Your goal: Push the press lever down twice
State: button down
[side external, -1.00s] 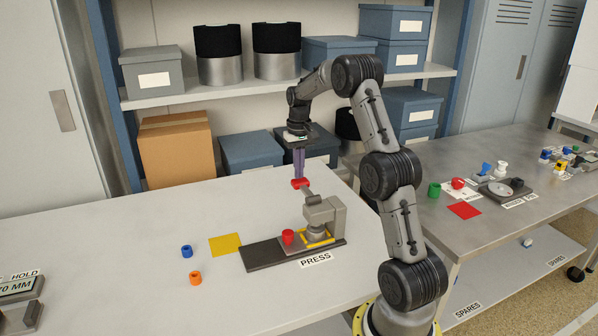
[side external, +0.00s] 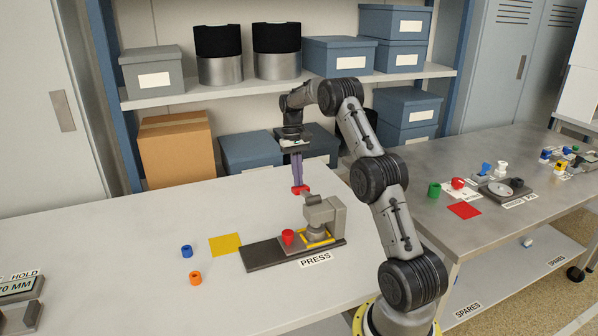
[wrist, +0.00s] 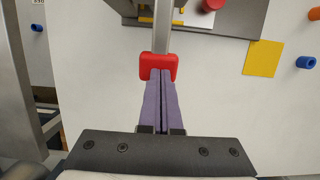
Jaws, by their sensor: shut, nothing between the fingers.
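The press (side external: 328,210) stands on a dark base plate on the white table. Its grey lever (wrist: 161,35) ends in a red handle (side external: 300,190), which sticks out behind the press in the side view. The handle also shows in the wrist view (wrist: 158,64). My gripper (side external: 299,185) is shut and empty, with its purple fingers pointing down. The fingertips are on top of the red handle and appear to touch it. In the side view the lever bar is mostly hidden behind the press.
A red cup-like part (side external: 288,237) sits on the press base. A yellow square (side external: 225,244), a blue part (side external: 186,251) and an orange part (side external: 195,278) lie to the left. The table around the handle is clear. Shelves with boxes stand behind.

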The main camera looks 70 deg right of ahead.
aim_at(299, 194)
jog(key=shift+f, duration=1.8)
jog(key=shift+x, duration=0.9)
jog(key=shift+s+f, duration=0.1)
jog(key=shift+f, duration=0.15)
jog(key=v, duration=1.4)
jog(key=shift+r, duration=0.35)
